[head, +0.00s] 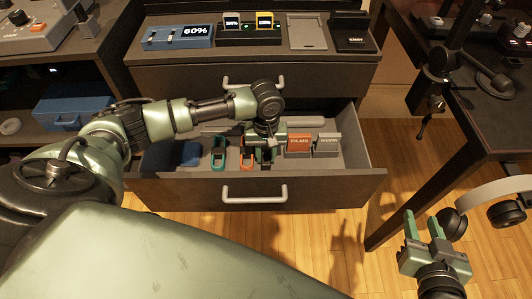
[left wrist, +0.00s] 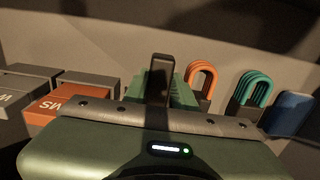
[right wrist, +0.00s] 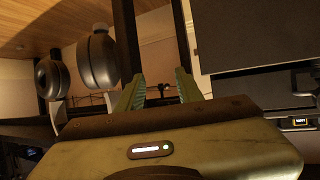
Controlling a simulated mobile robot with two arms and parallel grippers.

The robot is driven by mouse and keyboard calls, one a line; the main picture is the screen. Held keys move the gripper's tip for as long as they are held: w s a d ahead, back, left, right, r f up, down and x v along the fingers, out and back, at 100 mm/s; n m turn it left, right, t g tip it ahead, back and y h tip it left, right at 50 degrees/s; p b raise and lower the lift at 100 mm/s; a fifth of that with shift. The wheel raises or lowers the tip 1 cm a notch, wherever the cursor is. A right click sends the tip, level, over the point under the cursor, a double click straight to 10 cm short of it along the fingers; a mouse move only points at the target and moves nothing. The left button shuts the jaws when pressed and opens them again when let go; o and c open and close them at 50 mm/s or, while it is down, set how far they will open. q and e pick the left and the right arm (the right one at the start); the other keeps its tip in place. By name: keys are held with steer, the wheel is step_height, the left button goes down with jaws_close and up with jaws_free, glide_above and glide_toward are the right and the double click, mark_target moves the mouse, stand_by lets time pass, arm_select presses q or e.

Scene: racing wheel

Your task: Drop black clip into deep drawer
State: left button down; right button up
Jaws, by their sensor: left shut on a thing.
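The black clip (left wrist: 158,78) stands upright between the fingers of my left gripper (left wrist: 165,92) in the left wrist view. In the head view this gripper (head: 267,150) is inside the open deep drawer (head: 330,187), pointing down, with its fingers shut on the clip. The clip is mostly hidden there by the gripper. I cannot tell whether it touches the drawer floor. An orange clip (head: 246,158) and a teal clip (head: 219,158) lie just left of it. My right gripper (head: 424,224) is open and empty, outside the drawer at the right.
An orange box (head: 299,143) and a grey box (head: 327,145) sit in the drawer, right of my left gripper. Blue items (head: 190,153) lie at its left. The cabinet top (head: 270,58) carries display devices. A dark desk (head: 500,130) stands at right.

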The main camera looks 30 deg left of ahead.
mark_target(266, 157)
arm_select(q)
steer(key=shift+f, duration=0.2)
steer(key=c, duration=1.1)
jaws_free()
steer(key=shift+c, duration=0.2)
arm_select(e)
steer(key=shift+s+d+f+g, duration=0.25)
steer(key=shift+s+f+g, duration=0.2)
steer(key=shift+f, duration=0.15)
arm_select(q)
steer(key=shift+r, duration=0.75)
step_height(266, 157, up, 5)
steer(key=shift+f+p, duration=0.15)
steer(key=shift+p, duration=0.7)
step_height(266, 157, up, 7)
steer(key=p, duration=0.2)
steer(key=shift+p, duration=0.35)
arm_select(e)
steer(key=s+d+f+g+h, duration=0.1)
steer(key=s+d+f+g, duration=0.1)
steer(key=s, duration=0.5)
steer(key=s+d+f+g+h, duration=0.1)
steer(key=s+d+f+g, duration=0.1)
steer(key=s+f+g, duration=0.2)
steer(key=s+g, duration=0.2)
steer(key=shift+s+d+f, duration=0.15)
steer(key=shift+s+d, duration=0.15)
steer(key=shift+s, duration=0.05)
